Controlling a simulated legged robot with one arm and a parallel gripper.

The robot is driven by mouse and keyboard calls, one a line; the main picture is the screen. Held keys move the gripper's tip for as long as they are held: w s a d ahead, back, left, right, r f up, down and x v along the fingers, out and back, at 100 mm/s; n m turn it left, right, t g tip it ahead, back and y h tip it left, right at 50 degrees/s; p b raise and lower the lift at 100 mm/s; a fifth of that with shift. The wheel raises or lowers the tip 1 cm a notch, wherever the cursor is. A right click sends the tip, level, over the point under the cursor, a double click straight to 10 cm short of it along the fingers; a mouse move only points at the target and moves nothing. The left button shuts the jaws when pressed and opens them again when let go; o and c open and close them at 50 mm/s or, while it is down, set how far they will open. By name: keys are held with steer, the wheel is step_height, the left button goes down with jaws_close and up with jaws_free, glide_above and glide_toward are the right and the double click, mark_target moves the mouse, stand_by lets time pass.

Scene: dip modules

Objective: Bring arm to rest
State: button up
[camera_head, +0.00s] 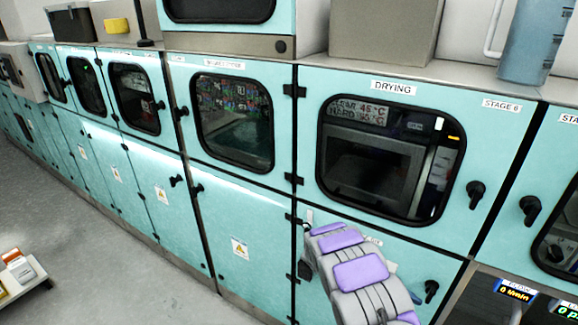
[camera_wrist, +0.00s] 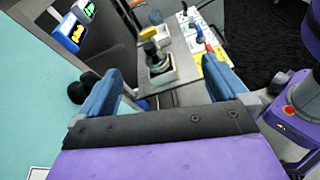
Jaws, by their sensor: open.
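My arm (camera_head: 358,270), grey with purple pads, reaches up from the bottom of the head view in front of the turquoise cabinets. In the wrist view my gripper (camera_wrist: 165,88) shows two blue fingers spread wide apart. Nothing is between them, so it is open and empty. The fingertips cannot be made out clearly in the head view. A turquoise panel (camera_wrist: 35,75) with a black knob (camera_wrist: 82,91) is close to the left finger in the wrist view; I cannot tell whether they touch.
The drying cabinet (camera_head: 390,155) is closed behind my arm. Flow displays (camera_head: 515,290) sit at the lower right. Open floor (camera_head: 90,250) lies at the left, with a low white table (camera_head: 22,280).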

steer(key=s+a+r+m+y, duration=0.2)
steer(key=s+r+m+y, duration=0.1)
steer(key=s+r, duration=0.4)
steer(key=s+a+r+m+y, duration=0.2)
steer(key=s+r+m+y, duration=0.15)
steer(key=r, duration=0.55)
steer(key=s+a+r+m+t+y, duration=0.1)
steer(key=s+a+r+t+y, duration=0.1)
steer(key=s+a, duration=0.5)
steer(key=s+a+r+m+t+y, duration=0.1)
steer(key=s+a+r+t+y, duration=0.2)
steer(key=s+a, duration=0.4)
steer(key=s+y, duration=0.1)
steer(key=s, duration=0.3)
steer(key=shift+s+a+r+m+t, duration=0.2)
steer(key=shift+s+m+t, duration=0.05)
steer(key=shift+m+t, duration=0.15)
